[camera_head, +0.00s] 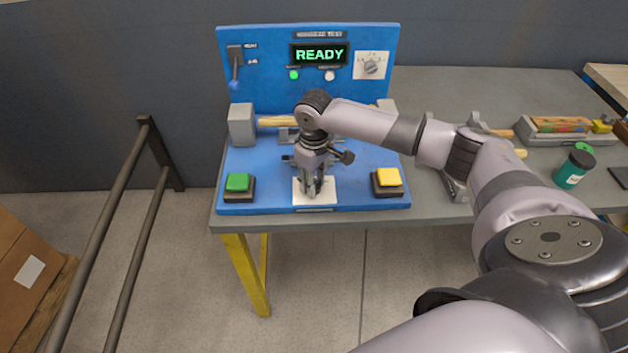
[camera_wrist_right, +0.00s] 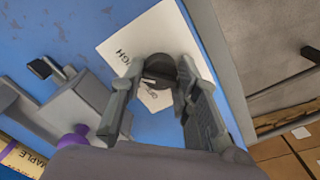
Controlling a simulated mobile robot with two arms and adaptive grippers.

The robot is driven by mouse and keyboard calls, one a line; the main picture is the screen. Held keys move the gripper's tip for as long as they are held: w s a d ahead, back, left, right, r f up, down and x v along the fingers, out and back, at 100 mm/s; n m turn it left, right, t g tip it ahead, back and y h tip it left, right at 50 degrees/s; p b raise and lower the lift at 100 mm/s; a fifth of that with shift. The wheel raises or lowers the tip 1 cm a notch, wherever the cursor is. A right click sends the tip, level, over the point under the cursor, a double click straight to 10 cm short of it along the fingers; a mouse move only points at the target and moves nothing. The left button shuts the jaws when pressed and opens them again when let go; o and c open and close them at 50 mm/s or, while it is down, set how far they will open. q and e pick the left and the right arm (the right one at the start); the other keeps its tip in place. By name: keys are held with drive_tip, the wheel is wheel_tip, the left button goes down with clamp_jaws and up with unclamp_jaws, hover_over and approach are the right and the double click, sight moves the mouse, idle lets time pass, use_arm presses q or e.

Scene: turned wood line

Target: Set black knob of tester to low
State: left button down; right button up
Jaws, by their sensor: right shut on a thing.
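The blue tester (camera_head: 305,203) stands on a grey bench, its display (camera_head: 319,55) reading READY. The white dial plate (camera_head: 328,192) lies at its front middle, between the two push buttons. My right gripper (camera_head: 313,190) points down over this plate and is shut on the black knob (camera_wrist_right: 158,70), which shows between the fingers in the right wrist view. The plate (camera_wrist_right: 126,38) carries a HIGH marking at its left in that view; another marking beside the knob is partly covered. The knob's exact setting I cannot tell. My left gripper is not in view.
A green button (camera_head: 238,182) and a yellow button (camera_head: 388,177) flank the plate. A wooden piece (camera_head: 275,122) lies behind my gripper. A teal jar (camera_head: 574,170) stands at right.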

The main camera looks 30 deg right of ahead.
drive_tip(key=shift+c, duration=1.2)
drive_tip(key=shift+r+n+p, duration=0.2)
drive_tip(key=shift+n+p, duration=0.4)
drive_tip(key=shift+p, duration=0.3)
drive_tip(key=shift+n+p, duration=1.1)
drive_tip(key=shift+p, duration=0.1)
drive_tip(key=shift+n+p, duration=0.8)
drive_tip(key=shift+n, duration=0.4)
drive_tip(key=shift+f+n+p, duration=0.15)
drive_tip(key=shift+n+p, duration=0.5)
drive_tip(key=shift+n, duration=0.85)
